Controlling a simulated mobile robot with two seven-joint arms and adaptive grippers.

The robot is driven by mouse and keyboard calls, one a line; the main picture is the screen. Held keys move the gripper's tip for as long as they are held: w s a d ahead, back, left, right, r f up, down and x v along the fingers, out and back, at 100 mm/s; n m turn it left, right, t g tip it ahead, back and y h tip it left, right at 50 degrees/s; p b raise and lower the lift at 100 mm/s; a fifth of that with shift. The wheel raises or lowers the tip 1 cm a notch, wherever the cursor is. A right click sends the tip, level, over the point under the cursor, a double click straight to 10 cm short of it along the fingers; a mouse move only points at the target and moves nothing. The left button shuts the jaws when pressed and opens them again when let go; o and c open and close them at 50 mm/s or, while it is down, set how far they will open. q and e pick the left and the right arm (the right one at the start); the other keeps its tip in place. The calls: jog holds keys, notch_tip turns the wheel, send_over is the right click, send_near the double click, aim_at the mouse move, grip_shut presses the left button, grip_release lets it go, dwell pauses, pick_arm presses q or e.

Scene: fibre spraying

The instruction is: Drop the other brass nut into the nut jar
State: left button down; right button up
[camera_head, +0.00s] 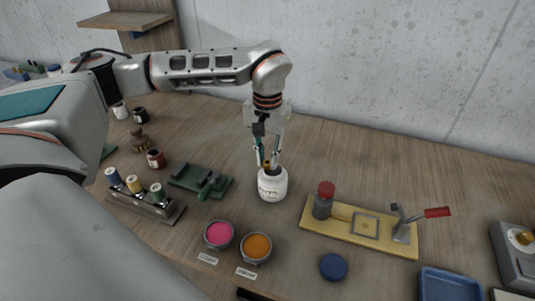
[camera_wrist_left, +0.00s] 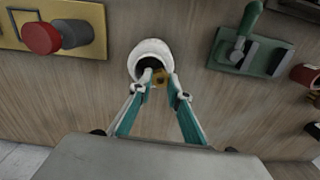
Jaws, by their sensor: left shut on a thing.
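The white nut jar (camera_head: 272,187) stands upright on the bench, with a printed label on its front. My left gripper (camera_head: 267,163) points down right over its mouth. Its teal fingers are shut on a small brass nut (camera_wrist_left: 159,78), which also shows as a gold-brown spot between the fingertips in the head view. In the left wrist view the jar (camera_wrist_left: 150,46) lies just beyond the fingertips (camera_wrist_left: 164,80), and they partly cover its opening. I cannot tell whether the nut is above the rim or just inside it. My right gripper is out of view.
A green fixture (camera_head: 200,181) and a spool rack (camera_head: 145,201) stand left of the jar. Pink (camera_head: 219,234) and orange (camera_head: 256,246) bowls are in front. A yellow board (camera_head: 345,243) with a red-handled lever is at the right, near a blue tray (camera_head: 450,284).

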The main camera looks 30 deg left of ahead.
aim_at(267, 162)
pick_arm(q)
jog(key=c, duration=1.8)
grip_release()
notch_tip(267, 162, up, 12)
jog(key=shift+r, duration=0.1)
